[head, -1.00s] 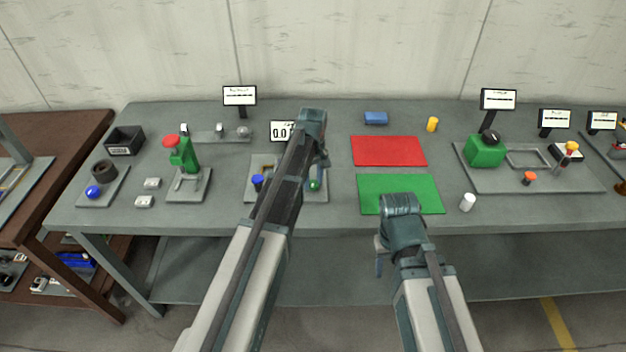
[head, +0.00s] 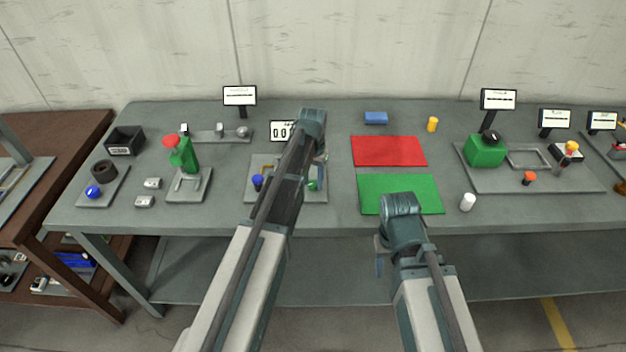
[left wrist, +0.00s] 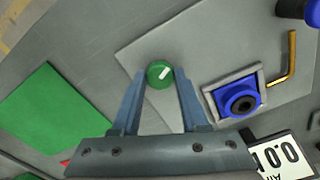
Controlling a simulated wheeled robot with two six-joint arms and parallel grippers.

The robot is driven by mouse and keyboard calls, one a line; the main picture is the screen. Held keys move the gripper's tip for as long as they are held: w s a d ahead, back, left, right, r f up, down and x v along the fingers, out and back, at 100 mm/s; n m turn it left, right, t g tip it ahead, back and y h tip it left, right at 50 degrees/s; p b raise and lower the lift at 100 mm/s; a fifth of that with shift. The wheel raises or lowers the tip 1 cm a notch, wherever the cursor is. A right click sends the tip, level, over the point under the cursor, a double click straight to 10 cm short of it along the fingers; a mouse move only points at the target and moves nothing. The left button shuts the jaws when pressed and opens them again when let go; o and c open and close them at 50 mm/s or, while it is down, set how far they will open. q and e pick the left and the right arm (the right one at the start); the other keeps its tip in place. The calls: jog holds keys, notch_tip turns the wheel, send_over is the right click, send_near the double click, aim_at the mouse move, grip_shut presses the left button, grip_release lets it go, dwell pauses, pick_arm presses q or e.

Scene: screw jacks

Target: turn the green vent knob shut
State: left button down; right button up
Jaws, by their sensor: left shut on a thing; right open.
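The green vent knob (left wrist: 160,73) is round with a white pointer mark and sits on a grey base plate (left wrist: 135,52). In the left wrist view the fingertips of my left gripper (left wrist: 158,76) are on either side of it, shut on it. In the head view the knob (head: 313,185) shows only partly below my left gripper (head: 318,165). The white pointer slants toward the upper right in the wrist view. My right gripper (head: 380,258) is in front of the table, holding nothing that I can see; its fingers show only in part.
Beside the knob are a blue block with a dark round opening (left wrist: 240,101), a brass rod (left wrist: 289,62) and a numeric display (left wrist: 275,158). A blue-topped post (head: 258,182) stands on the same plate. Green (head: 400,190) and red (head: 388,151) mats lie clear to the right.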

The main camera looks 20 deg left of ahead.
aim_at(313, 183)
pick_arm(q)
jog(key=m, duration=0.5)
jog(key=shift+m, duration=0.3)
dwell(0.5)
jog(key=shift+c, duration=2.1)
grip_release()
jog(key=shift+r, duration=0.15)
notch_tip(313, 183, up, 14)
jog(key=p, duration=1.3)
jog(key=shift+f+p, duration=0.25)
jog(key=shift+p, duration=0.15)
